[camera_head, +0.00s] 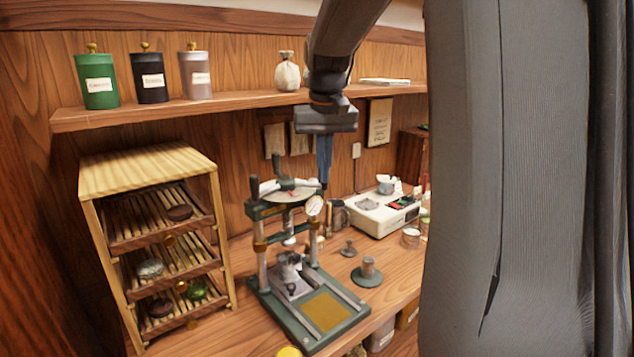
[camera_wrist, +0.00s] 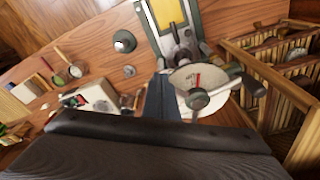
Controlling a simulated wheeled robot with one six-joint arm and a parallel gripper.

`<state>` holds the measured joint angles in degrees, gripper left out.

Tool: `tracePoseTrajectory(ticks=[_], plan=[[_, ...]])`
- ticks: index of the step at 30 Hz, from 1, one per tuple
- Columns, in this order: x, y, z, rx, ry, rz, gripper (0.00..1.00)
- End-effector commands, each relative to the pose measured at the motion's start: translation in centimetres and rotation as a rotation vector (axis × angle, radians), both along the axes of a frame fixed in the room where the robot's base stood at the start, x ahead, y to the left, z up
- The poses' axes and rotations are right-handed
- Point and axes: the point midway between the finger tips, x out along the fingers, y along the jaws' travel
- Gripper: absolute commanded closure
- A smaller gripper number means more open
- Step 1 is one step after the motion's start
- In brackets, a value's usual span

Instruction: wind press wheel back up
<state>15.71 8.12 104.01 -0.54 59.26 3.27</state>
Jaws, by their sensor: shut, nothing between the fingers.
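The green tea press (camera_head: 305,315) stands on the wooden counter, with its wheel (camera_head: 292,186) on top. The wheel has dark upright knobs and a pale hub plate; a round gauge (camera_head: 314,206) sits at its right. In the wrist view the wheel (camera_wrist: 222,82) shows a pale dial with a red mark and grey knobs. My gripper (camera_head: 325,184) points down, shut and empty, at the right edge of the wheel. In the wrist view my gripper's blue-grey fingers (camera_wrist: 160,98) are beside the dial; whether they touch the wheel I cannot tell. A metal mould (camera_head: 289,268) sits under the press.
A wooden rack (camera_head: 148,170) with slatted trays stands left of the press. A shelf (camera_head: 235,103) with canisters runs above. Right of the press are a small stand (camera_head: 367,272) and a white scale-like box (camera_head: 379,213). A grey column hides the right side.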

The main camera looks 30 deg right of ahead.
Motion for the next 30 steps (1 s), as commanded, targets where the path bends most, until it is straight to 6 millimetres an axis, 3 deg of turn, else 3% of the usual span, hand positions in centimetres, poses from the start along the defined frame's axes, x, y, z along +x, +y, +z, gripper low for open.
tracePoseTrajectory(ticks=[30], plan=[[1.9,-1.8,0.1,0.0,-0.001,-0.001,1.0]])
